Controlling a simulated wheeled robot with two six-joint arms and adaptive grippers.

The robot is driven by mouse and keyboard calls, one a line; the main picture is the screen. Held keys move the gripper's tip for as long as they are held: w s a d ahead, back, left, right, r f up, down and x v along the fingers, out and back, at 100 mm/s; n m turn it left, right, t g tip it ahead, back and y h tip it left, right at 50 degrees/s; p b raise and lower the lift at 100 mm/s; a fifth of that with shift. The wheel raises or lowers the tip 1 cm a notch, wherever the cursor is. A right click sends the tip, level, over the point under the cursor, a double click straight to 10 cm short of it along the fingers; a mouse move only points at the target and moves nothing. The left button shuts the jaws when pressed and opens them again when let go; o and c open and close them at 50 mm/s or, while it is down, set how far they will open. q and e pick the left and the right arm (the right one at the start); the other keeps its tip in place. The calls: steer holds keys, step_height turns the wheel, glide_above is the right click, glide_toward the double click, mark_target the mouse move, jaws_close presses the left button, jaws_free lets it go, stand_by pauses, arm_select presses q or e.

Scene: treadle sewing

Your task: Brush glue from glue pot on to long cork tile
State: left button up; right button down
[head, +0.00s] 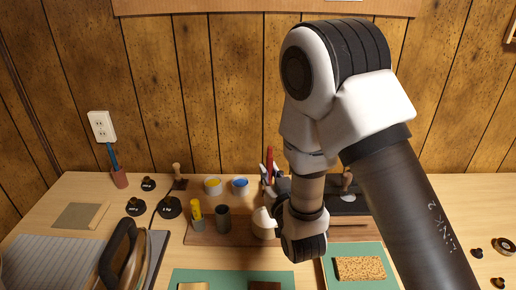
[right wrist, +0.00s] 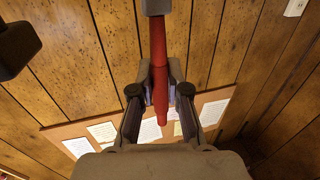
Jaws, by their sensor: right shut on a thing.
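My right gripper (head: 270,181) is shut on the red handle of a brush (head: 270,160). In the right wrist view, the two fingers (right wrist: 148,92) pinch the red handle (right wrist: 159,60), and a grey part of the brush runs out of the top edge. The bristles are not visible. A cream pot (head: 262,224), which looks like the glue pot, stands just below the gripper, partly hidden by my right arm. Whether the brush touches it cannot be told. The speckled cork tile (head: 360,268) lies on a green mat at the lower right. My left gripper is not in view.
An iron (head: 120,255) is at the front left. Another green mat (head: 230,275) lies front centre. My right arm covers much of the right side.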

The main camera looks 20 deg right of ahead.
steer(key=shift+w+d+r, duration=0.2)
steer(key=shift+w+r, duration=0.05)
steer(key=shift+s+a, duration=0.15)
steer(key=shift+a, duration=0.1)
steer(key=f+b, duration=0.4)
steer(key=f, duration=0.1)
steer(key=shift+s+a+f, duration=0.15)
steer(key=shift+s+f, duration=0.05)
steer(key=shift+f, duration=0.05)
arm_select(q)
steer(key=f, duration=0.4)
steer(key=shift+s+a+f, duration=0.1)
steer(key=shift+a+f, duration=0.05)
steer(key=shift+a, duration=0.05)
arm_select(e)
steer(key=shift+s+r, duration=0.1)
steer(key=shift+r, duration=0.05)
arm_select(q)
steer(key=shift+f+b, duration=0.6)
steer(key=shift+b, duration=0.15)
arm_select(e)
steer(key=shift+f, duration=0.6)
step_height(320, 180, up, 7)
steer(key=p, duration=0.5)
steer(key=shift+r, duration=0.1)
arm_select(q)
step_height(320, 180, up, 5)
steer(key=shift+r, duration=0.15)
